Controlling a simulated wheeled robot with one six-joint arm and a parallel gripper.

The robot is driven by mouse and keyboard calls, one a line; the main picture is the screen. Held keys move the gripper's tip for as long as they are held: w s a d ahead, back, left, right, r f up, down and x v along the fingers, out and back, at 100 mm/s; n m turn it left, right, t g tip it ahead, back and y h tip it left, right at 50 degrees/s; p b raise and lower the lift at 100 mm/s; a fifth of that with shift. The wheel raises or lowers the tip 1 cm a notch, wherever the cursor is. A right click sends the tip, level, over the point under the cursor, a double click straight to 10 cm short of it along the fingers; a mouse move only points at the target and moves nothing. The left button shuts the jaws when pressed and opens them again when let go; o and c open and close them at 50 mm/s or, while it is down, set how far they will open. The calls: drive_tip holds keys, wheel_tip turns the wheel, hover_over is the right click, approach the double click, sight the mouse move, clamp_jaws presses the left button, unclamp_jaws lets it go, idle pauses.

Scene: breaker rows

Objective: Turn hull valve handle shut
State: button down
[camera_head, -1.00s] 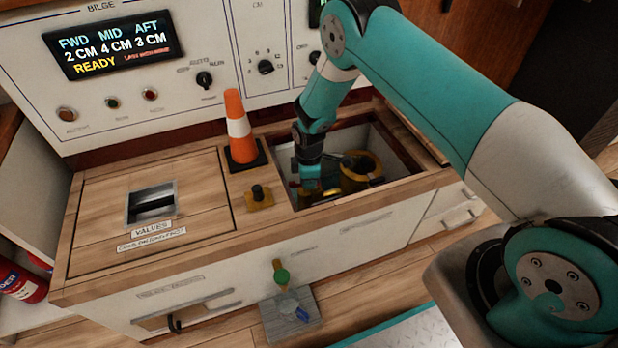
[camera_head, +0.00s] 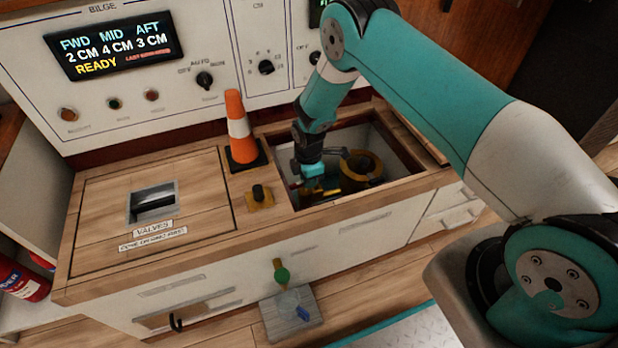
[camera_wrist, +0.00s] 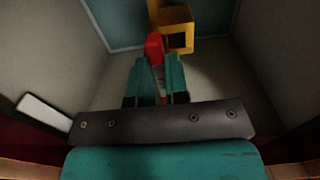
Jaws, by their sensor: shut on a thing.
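My gripper (camera_head: 308,188) reaches down into the open square hatch in the wooden counter. The wrist view shows its two teal fingers (camera_wrist: 159,84) close together, pointing at a red handle (camera_wrist: 154,48) and shut on it. The handle's near end lies between the fingers and is partly hidden. A yellow fitting (camera_wrist: 176,28) sits just beyond the red handle. In the head view the red part (camera_head: 294,185) shows only as a small patch beside the gripper. A round yellow-brass fitting (camera_head: 362,168) stands to the right in the hatch.
The hatch walls (camera_wrist: 268,60) stand close around my gripper. An orange and white cone (camera_head: 238,130) and a small brass fitting with a black knob (camera_head: 260,196) stand left of the hatch. A closed "VALVES" lid (camera_head: 100,205) lies farther left.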

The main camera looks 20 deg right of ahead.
drive_tip(key=c, duration=1.1)
unclamp_jaws()
drive_tip(key=shift+r+p, duration=2.4)
drive_tip(key=shift+r, duration=6.3)
